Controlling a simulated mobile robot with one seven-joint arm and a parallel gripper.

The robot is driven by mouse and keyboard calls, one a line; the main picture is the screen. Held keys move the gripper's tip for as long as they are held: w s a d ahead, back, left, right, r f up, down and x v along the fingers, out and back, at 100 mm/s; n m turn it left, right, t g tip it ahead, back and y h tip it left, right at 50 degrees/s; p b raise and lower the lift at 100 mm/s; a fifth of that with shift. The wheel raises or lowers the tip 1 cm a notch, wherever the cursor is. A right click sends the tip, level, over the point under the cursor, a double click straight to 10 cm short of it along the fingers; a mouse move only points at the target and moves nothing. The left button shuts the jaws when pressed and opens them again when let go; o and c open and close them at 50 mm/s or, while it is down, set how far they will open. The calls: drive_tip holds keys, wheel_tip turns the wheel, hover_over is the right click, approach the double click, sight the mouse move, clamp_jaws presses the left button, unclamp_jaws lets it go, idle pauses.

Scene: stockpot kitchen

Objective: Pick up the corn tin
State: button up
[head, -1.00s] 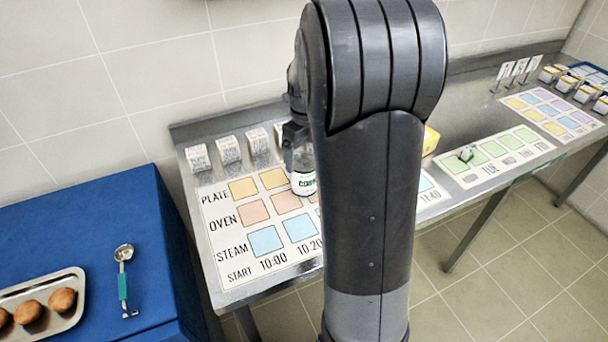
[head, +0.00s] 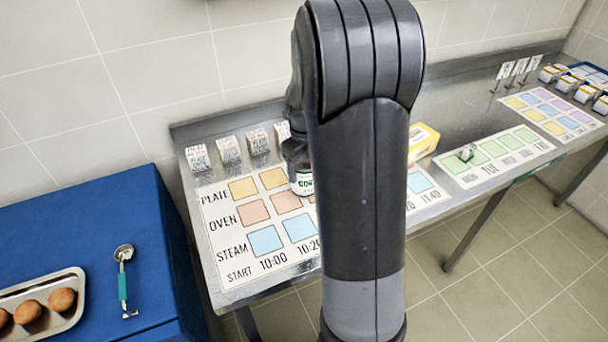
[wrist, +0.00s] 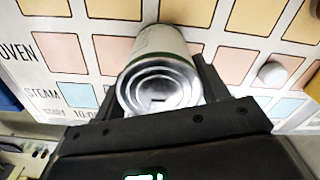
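The corn tin (head: 304,184), with a white and green label, stands on the printed mat (head: 215,225) on the steel counter, largely covered by my arm and hand in the head view. In the wrist view the tin (wrist: 158,85) shows its ringed silver top end facing the camera. My gripper (wrist: 158,90) is around the tin, with one dark finger on each side. The fingers look open, very close to the tin's sides; contact is hard to tell.
Several small printed boxes (head: 228,149) stand along the counter's back, left of the tin. A yellow box (head: 422,141) is to the right, partly behind my arm.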

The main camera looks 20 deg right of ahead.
drive_tip(key=c, duration=0.7)
drive_tip(key=shift+r, duration=0.1)
